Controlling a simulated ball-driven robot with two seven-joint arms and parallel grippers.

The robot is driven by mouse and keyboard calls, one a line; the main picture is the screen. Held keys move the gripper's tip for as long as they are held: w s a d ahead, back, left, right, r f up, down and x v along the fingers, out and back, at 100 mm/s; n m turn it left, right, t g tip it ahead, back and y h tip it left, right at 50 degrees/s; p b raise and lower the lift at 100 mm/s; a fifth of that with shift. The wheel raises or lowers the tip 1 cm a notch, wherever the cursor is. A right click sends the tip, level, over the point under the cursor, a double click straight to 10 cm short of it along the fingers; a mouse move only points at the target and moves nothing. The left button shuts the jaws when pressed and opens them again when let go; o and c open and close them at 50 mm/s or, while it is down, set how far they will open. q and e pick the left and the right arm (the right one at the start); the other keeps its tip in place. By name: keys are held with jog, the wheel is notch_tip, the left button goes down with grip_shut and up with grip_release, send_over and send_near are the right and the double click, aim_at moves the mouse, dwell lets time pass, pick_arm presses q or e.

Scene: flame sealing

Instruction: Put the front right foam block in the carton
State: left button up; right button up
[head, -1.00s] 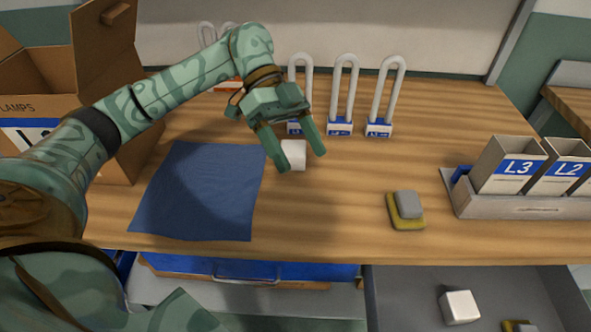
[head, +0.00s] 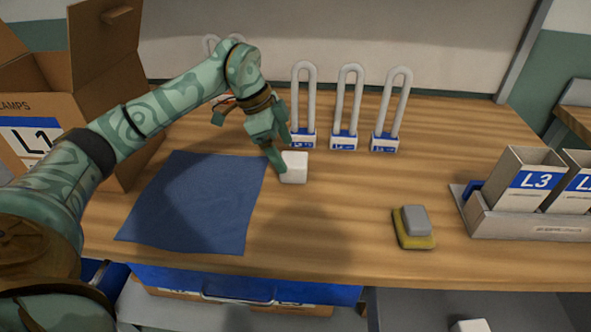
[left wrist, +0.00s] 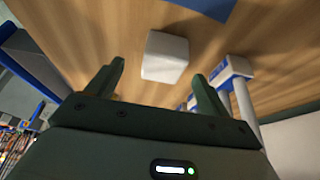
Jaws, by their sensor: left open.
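A white foam block (head: 294,168) stands on the wooden table, just right of the blue cloth. My left gripper (head: 279,150) is beside its left edge in the head view, jaws open and empty. In the left wrist view the block (left wrist: 165,57) shows whole, ahead of the gap between my open fingers (left wrist: 160,74). The open cardboard carton (head: 100,100), marked "LAMPS" and "L1", stands at the left, partly behind my left arm. My right gripper is out of view.
Several U-shaped lamps (head: 347,105) stand at the back in blue-and-white bases. A grey-and-yellow sponge (head: 414,228) lies right of centre. Labelled boxes (head: 525,180) stand in a tray at the right. The blue cloth (head: 195,205) lies flat; the table between block and sponge is clear.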

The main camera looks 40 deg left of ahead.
aim_at(293, 159)
pick_arm(q)
jog(key=b+x, duration=0.1)
jog(key=x, duration=0.1)
jog(key=w+b+x, duration=0.1)
jog(key=x, duration=0.2)
jog(key=shift+d+f+b, duration=0.1)
jog(key=shift+d+b, duration=0.05)
jog(key=shift+b, duration=0.15)
jog(key=shift+r, duration=0.25)
jog(key=c, duration=1.1)
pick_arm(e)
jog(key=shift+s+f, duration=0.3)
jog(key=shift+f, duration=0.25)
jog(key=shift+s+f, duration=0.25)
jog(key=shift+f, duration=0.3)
